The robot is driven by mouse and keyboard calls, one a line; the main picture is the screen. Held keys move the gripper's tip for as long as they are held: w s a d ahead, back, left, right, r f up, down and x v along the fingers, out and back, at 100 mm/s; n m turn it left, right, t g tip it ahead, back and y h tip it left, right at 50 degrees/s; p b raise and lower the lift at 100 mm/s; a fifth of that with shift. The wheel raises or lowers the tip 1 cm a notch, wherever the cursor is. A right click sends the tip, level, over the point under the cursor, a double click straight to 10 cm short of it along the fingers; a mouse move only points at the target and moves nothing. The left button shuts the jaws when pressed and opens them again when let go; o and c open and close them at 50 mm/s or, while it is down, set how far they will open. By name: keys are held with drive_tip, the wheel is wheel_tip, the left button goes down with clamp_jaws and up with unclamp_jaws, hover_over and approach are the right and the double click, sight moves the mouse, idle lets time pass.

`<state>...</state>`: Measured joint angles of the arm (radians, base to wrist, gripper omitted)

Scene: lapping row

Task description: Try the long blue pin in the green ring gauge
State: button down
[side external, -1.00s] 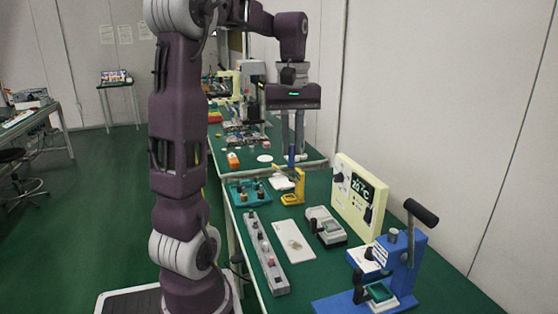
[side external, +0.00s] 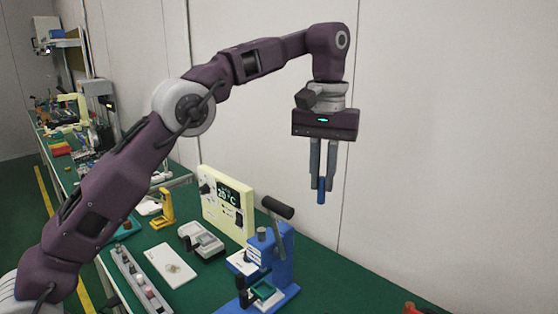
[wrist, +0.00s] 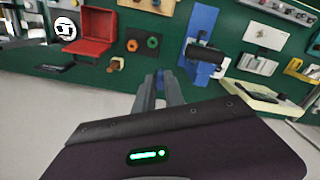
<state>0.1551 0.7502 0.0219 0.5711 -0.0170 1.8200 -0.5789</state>
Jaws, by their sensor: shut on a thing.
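My gripper (side external: 322,178) is shut on the long blue pin (side external: 321,190). The pin points straight down, high above the bench and clear of everything, to the right of the blue press. In the wrist view the pin (wrist: 160,74) shows between the fingertips (wrist: 159,90), and my gripper hides part of it. The green ring gauge is not seen in the side view.
The blue lever press (side external: 283,258) stands close left of my gripper, its black handle raised; it also shows in the wrist view (wrist: 200,22). A cream temperature box (side external: 228,205) is behind it. An open red case (wrist: 97,24) lies left of the rings. A wall runs behind.

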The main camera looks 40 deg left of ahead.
drive_tip(key=d+f, duration=0.1)
drive_tip(key=f, duration=1.2)
drive_tip(key=d+f, duration=0.2)
drive_tip(key=f, duration=1.1)
drive_tip(key=shift+d+f+m, duration=0.25)
drive_tip(key=shift+f+m, duration=0.05)
drive_tip(key=shift+m, duration=0.1)
drive_tip(key=shift+s, duration=0.1)
drive_tip(key=shift+s+f, duration=0.1)
drive_tip(key=shift+f, duration=2.75)
drive_tip(key=shift+f, duration=1.95)
drive_tip(key=shift+s+f, duration=0.15)
drive_tip(key=shift+f, duration=0.25)
drive_tip(key=shift+r, duration=1.85)
